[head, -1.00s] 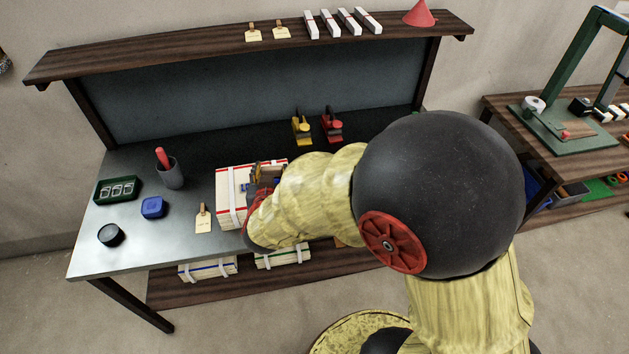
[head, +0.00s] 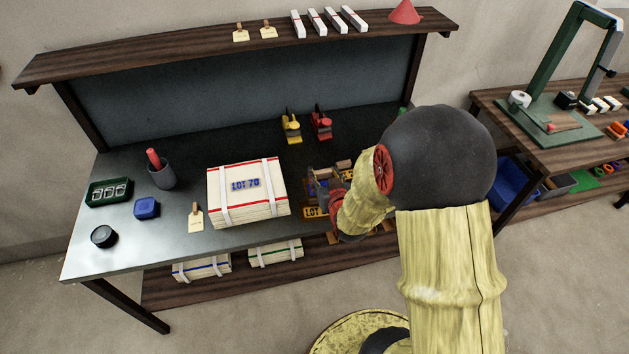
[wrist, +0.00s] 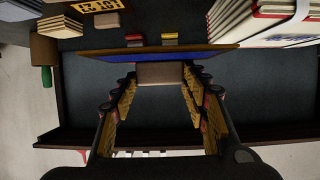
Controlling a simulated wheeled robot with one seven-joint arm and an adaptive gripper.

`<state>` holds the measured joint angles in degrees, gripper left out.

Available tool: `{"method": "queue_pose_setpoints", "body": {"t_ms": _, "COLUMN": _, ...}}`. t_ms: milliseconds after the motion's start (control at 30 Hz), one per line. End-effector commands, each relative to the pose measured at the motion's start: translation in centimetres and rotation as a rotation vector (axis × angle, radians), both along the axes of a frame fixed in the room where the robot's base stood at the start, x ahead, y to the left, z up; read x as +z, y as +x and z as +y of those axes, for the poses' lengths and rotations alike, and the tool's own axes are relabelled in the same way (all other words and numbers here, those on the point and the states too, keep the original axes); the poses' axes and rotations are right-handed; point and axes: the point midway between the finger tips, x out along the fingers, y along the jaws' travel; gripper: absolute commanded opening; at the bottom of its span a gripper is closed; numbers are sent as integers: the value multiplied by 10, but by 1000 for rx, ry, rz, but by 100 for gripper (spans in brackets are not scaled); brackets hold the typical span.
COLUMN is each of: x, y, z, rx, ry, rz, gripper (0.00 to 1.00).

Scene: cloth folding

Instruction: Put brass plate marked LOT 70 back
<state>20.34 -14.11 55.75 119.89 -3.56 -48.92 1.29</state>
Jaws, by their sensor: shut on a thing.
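My gripper (wrist: 160,78) is shut on the brown block handle (wrist: 160,73) of a plate (wrist: 155,54). In the wrist view the plate lies edge-on beyond the fingertips, with blue on its face; its lettering is hidden. In the head view my gripper (head: 326,190) is over the bench, right of a strapped stack (head: 226,198) marked LOT 70 in blue. Another yellow plate (head: 313,212), reading LOT with the rest hidden, is by the bench's front edge below my gripper. A yellow plate with upside-down lettering (wrist: 93,6) and a brown handle (wrist: 107,20) shows in the wrist view.
Yellow (head: 291,128) and red (head: 321,124) tools stand at the back of the bench. A grey cup (head: 162,175), green tray (head: 109,191), blue box (head: 147,208), black round container (head: 103,236) and tag (head: 196,218) are at left. Bench between tools and stack is clear.

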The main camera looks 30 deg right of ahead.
Motion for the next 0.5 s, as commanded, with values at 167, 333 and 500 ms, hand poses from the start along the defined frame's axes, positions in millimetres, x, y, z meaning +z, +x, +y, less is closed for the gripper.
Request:
{"method": "queue_pose_setpoints", "body": {"t_ms": 167, "x": 1, "y": 12, "z": 12, "rx": 29, "ry": -1, "rz": -4, "gripper": 10}}
{"method": "queue_pose_setpoints", "body": {"t_ms": 333, "x": -14, "y": 40, "z": 2, "rx": 24, "ry": -2, "rz": -4, "gripper": 10}}
{"method": "queue_pose_setpoints", "body": {"t_ms": 500, "x": -32, "y": 76, "z": -10, "rx": 24, "ry": -2, "rz": -3, "gripper": 10}}
